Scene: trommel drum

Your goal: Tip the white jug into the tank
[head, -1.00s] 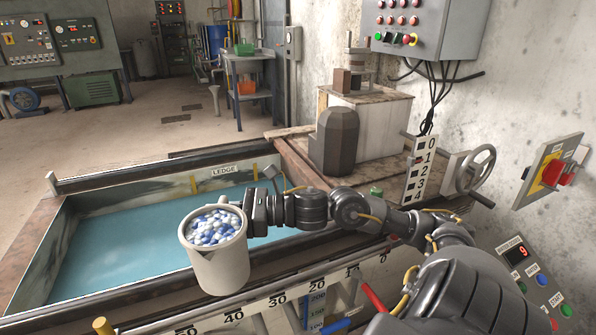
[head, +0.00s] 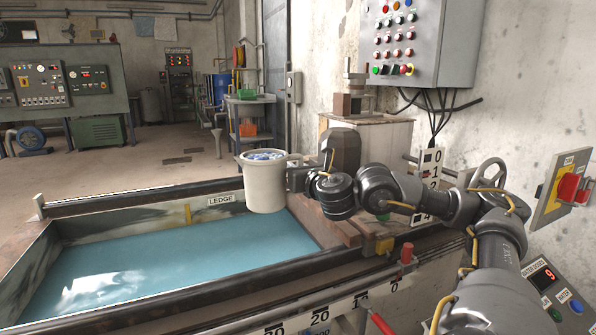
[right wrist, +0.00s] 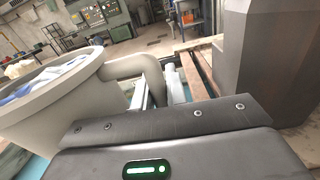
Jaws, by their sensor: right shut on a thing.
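The white jug (head: 262,186) is held up near the far right corner of the tank, with blue and white pieces showing at its mouth. It looks upright in the head view, and it also fills the left of the right wrist view (right wrist: 60,105). My right gripper (head: 297,176) is shut on the jug's handle side; its fingertips are partly hidden by the jug. The tank (head: 120,312) holds blue water (head: 190,262), and the jug appears over its far right part. The ledge label (head: 226,200) is on the far wall. My left gripper is not seen.
A dark block (head: 340,150) stands on the wooden deck right of the jug, close to my gripper. A red-topped lever (head: 407,252) rises at the tank's near rim.

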